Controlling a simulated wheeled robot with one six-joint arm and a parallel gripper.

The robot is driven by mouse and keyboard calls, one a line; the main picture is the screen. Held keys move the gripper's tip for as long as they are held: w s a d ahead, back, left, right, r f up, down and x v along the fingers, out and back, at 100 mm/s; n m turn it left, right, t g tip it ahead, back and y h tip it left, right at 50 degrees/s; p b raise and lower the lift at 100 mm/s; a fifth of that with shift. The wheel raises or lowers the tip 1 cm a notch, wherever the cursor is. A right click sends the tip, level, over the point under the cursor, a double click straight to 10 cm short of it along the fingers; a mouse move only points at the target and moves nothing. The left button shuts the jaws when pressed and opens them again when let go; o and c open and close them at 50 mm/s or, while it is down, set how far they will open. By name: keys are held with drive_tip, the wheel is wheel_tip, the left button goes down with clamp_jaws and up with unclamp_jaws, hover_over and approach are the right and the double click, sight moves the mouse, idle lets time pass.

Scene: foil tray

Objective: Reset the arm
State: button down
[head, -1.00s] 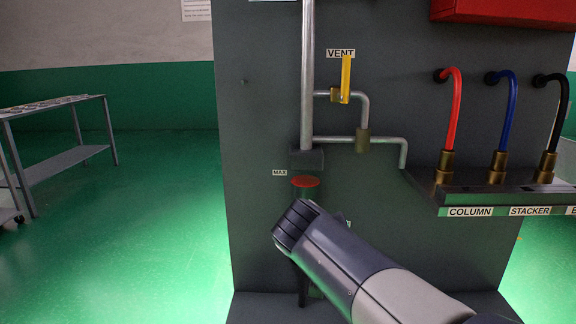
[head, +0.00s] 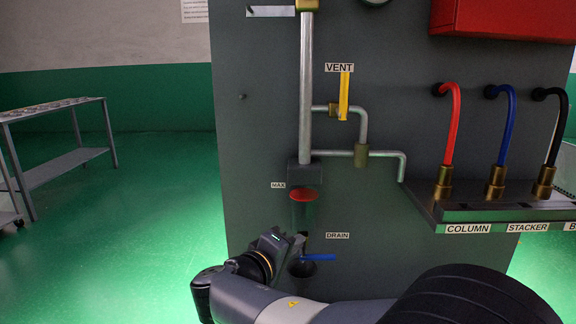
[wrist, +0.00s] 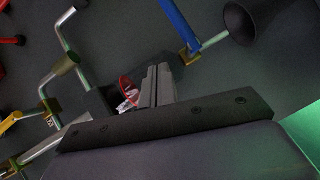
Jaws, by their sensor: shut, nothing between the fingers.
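My gripper (head: 298,243) is in front of the grey panel (head: 250,140), low and left of the DRAIN label (head: 338,235). Its fingers (wrist: 156,84) are together in the wrist view with nothing seen between them. My arm is bent and reaches in from the lower right of the head view. The blue drain handle (head: 320,257) sits just right of and below the gripper, and it also shows in the wrist view (wrist: 180,25). I cannot tell whether they touch. A dark funnel (head: 302,268) is just below the gripper, partly hidden.
A clear tube with a red top (head: 304,194) hangs above the gripper. The yellow vent handle (head: 344,95) points up on the pipework. Red, blue and black hoses stand on a shelf (head: 480,213) at the right.

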drive_tip(key=shift+a+f+n+t+h+p, duration=0.35)
drive_tip(key=shift+a+n+t+h+p, duration=0.25)
drive_tip(key=shift+n+p, duration=0.45)
